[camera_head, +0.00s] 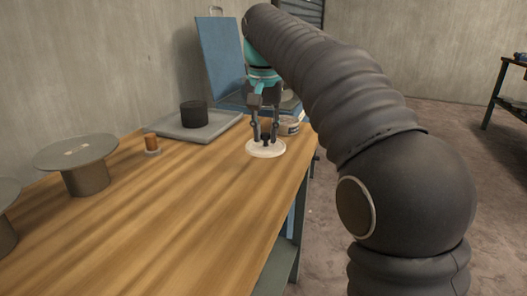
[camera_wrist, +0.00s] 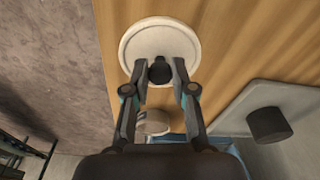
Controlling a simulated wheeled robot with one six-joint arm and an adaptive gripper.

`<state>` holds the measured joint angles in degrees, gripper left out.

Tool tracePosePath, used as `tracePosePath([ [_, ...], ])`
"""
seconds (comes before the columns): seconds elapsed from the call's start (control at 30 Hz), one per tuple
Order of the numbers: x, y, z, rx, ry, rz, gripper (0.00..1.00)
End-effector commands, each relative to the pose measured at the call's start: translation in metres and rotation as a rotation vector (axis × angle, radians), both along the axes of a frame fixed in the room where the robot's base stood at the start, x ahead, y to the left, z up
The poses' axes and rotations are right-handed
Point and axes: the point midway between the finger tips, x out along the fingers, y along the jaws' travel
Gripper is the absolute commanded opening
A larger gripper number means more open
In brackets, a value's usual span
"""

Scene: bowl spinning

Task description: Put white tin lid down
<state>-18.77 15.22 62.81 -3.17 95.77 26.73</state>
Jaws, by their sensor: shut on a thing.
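The white tin lid (camera_head: 266,149) is a round, pale disc near the right edge of the wooden table in the head view. It also shows in the wrist view (camera_wrist: 160,36), with a dark knob (camera_wrist: 160,72) at its near side. My gripper (camera_head: 265,136) points down over the lid, its fingers shut on the dark knob. The gripper also shows in the wrist view (camera_wrist: 160,68). The lid looks level and close to the tabletop; I cannot tell whether it touches. A round tin (camera_head: 288,126) stands just behind it, partly hidden by my gripper.
A grey tray (camera_head: 222,135) with a black cylinder (camera_head: 194,114) lies at the back left. The table's front middle (camera_head: 170,230) is clear. The table's right edge is close to the lid.

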Motion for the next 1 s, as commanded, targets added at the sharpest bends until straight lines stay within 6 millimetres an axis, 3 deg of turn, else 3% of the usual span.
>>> tracePosePath([
  [0.17,0.0,0.01,-0.008,0.0,-0.001,-0.003,0.01],
  [0.5,0.0,0.009,-0.046,0.0,0.001,-0.005,0.01],
  [0.93,0.0,0.009,-0.051,0.0,-0.001,-0.005,0.01],
  [0.97,0.0,0.009,-0.051,0.0,-0.001,-0.005,0.3],
  [1.0,0.0,0.009,-0.05,0.0,-0.001,-0.005,0.4],
])
